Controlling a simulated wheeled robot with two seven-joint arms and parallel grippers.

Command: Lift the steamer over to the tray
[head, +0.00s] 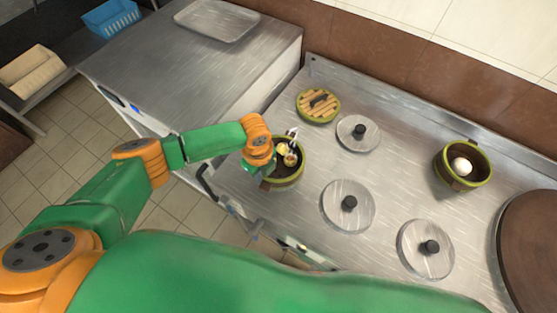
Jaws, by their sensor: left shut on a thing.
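A round steamer (291,181) with a green rim and dark inside is at the left end of the steel stove top, with small pale and yellowish pieces in it. My left gripper (268,166) is at its left side and shut on it; my orange wrist hides part of the rim and the fingertips. Whether the steamer's base touches the surface is hard to tell. The tray (216,20) is a shallow, empty metal one on the steel counter at the upper left. My right gripper is not in view.
A second green-rimmed steamer (474,178) holding a white, egg-like ball stands at the right. A slatted bamboo lid (308,101) lies behind the held steamer. Metal lids (336,207) with black knobs dot the stove. The steel counter (180,75) in front of the tray is clear.

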